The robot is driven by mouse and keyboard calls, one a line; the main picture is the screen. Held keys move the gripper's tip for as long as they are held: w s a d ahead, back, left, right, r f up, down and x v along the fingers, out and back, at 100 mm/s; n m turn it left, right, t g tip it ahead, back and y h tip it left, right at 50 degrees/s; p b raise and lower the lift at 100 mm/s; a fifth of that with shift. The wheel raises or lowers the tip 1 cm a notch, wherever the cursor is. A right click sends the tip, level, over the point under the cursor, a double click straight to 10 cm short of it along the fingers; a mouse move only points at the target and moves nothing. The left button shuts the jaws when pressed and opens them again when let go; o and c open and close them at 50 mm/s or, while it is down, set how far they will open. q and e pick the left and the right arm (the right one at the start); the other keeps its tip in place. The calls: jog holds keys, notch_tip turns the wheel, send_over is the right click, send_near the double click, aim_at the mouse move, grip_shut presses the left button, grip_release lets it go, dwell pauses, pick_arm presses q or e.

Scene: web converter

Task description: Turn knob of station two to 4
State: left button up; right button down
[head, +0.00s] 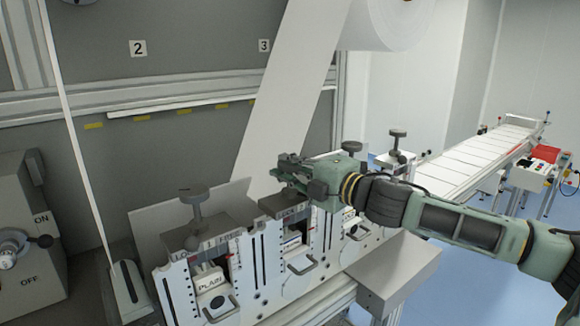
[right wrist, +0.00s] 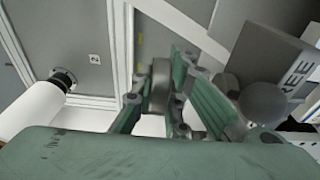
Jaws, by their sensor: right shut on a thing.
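My right gripper (head: 285,172) reaches in from the right, at the top of the second station (head: 287,207) from the left in the row. In the right wrist view its fingers (right wrist: 160,100) are shut on a grey knob (right wrist: 158,85), which the gripper mostly hides in the head view. The station's front has a slotted scale and a small handle (head: 301,264). I cannot read the knob's setting. My left gripper is in neither view.
The first station's T-shaped knob (head: 194,199) stands free to the left. More knobs (head: 397,138) stand to the right. A white web (head: 290,90) hangs down behind my gripper. A grey box (head: 392,275) juts out in front. Wall signs read 2 (head: 138,48) and 3 (head: 264,45).

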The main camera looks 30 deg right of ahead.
jog(key=c, duration=1.7)
grip_release()
jog(key=shift+c, duration=0.2)
jog(key=shift+r, duration=0.1)
